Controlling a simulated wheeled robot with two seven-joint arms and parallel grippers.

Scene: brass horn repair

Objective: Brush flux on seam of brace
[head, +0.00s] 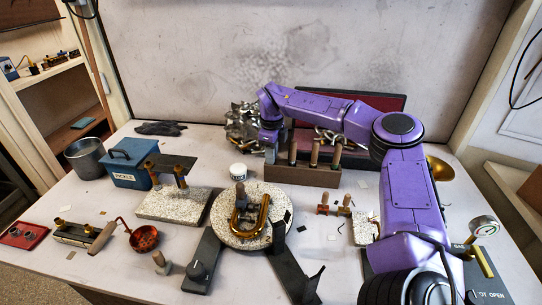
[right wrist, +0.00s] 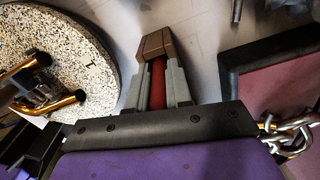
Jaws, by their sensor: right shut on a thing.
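In the head view, a U-shaped brass tube piece (head: 263,226) lies on a round speckled stone (head: 224,228). A dark block stands against it; I cannot make out the brace seam. In the right wrist view, brass tubes (right wrist: 52,105) lie on the stone (right wrist: 95,48) at left. A small white jar (head: 238,171) stands behind the stone. My right gripper (head: 271,152) is at the back of the table, right of the jar. In its wrist view the jaws (right wrist: 155,85) are shut on a red shaft (right wrist: 157,82) with a brown block at its far end. My left gripper is not in view.
A wooden rack (head: 290,174) with several handled tools stands near my right gripper. A red-lined case (head: 388,103) and silver chain lie behind. A blue box (head: 122,177), speckled slab (head: 165,207) and copper ladle (head: 145,239) are at left. Dark plates flank the round stone in front.

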